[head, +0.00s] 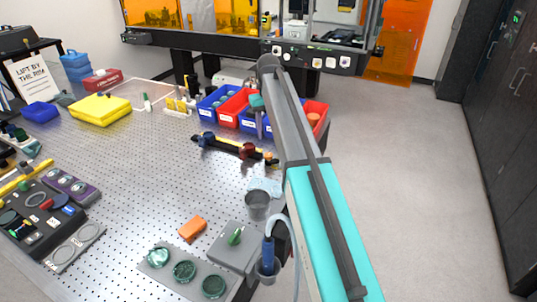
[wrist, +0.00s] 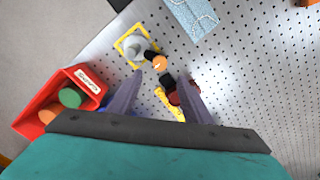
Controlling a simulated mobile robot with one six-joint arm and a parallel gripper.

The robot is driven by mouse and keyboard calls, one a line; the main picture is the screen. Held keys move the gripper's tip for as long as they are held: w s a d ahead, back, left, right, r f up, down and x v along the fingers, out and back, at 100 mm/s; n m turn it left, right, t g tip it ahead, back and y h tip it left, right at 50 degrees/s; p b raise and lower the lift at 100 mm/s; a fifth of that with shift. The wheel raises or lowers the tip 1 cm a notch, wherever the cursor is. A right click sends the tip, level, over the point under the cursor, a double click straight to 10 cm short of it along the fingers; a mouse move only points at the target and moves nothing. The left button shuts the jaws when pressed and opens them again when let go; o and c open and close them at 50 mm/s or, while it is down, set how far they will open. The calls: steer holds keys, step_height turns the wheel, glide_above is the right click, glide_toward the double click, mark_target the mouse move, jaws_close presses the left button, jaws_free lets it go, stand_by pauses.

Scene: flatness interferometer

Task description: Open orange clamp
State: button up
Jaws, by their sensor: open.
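A small orange clamp part (wrist: 160,62) shows in the wrist view on a black fitting. It lies just beyond my gripper (wrist: 161,80), whose two grey fingers are spread with nothing between the tips. The fitting belongs to a dark, yellow-edged assembly (head: 228,147) on the perforated table in the head view. A yellow square frame around a pale round piece (wrist: 135,46) lies beside the orange part in the wrist view. My right finger overlaps a dark red part (wrist: 184,94) of the assembly. I cannot tell whether the clamp is open or shut.
A red bin (wrist: 38,112) with a green and an orange round piece lies left of my gripper in the wrist view. A light blue cloth (wrist: 191,14) lies beyond.

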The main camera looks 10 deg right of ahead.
mark_target(268, 154)
steer(key=shift+f+b, duration=2.6)
steer(key=shift+f, duration=2.35)
steer(key=c, duration=1.1)
